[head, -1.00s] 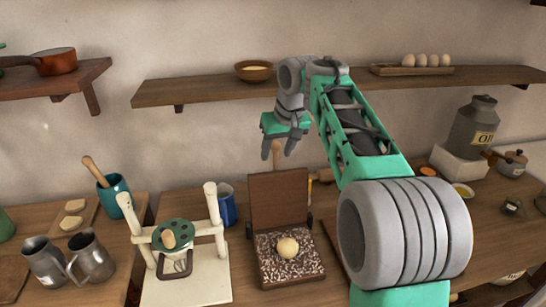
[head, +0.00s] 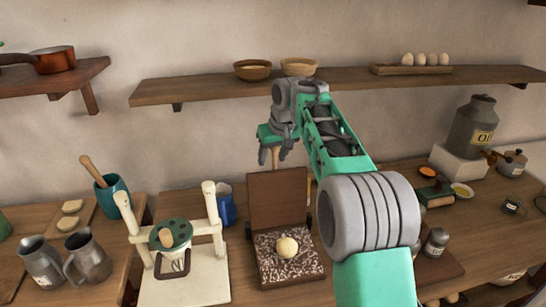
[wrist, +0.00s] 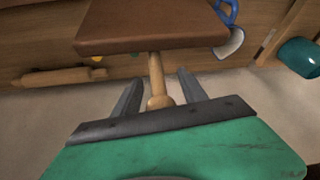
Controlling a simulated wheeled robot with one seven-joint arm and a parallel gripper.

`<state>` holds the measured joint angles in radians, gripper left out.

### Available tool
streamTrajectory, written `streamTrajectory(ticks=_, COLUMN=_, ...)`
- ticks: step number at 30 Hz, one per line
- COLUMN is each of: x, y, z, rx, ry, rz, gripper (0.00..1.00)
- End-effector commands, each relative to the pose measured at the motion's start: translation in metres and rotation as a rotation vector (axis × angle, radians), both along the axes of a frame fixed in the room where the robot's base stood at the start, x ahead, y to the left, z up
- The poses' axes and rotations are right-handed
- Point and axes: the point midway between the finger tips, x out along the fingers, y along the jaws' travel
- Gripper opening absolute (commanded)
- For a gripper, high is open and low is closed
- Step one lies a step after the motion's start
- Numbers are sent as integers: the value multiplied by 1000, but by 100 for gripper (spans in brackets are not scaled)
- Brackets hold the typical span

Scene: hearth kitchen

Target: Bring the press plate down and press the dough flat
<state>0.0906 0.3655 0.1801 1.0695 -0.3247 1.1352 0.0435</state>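The dough press stands open on the counter. Its brown press plate (head: 277,200) is upright at the back, above a speckled base (head: 306,266). A pale round dough ball (head: 287,247) sits on the base. The plate's wooden handle (wrist: 156,78) sticks out from the plate, with its rounded end between my fingers in the wrist view. My gripper (head: 273,157) is behind and above the plate's top edge. It also shows in the wrist view (wrist: 157,98), with its fingers apart on either side of the handle and gaps visible at both sides.
A cream stand with a green disc (head: 172,233) and a blue mug (head: 226,205) are left of the press. A shelf (head: 205,91) with bowls (head: 253,70) runs behind my arm. Metal jugs (head: 88,258) stand at left; a jar (head: 436,242) stands at right.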

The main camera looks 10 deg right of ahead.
Motion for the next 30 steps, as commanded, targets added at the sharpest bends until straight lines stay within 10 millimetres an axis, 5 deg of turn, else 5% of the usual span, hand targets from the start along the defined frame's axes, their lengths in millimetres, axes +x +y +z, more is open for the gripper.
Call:
streamTrajectory(ticks=18, x=0, y=0, z=0, rx=0, ry=0, rz=0, gripper=0)
streamTrajectory(ticks=30, x=0, y=0, z=1, rx=0, ry=0, rz=0, gripper=0)
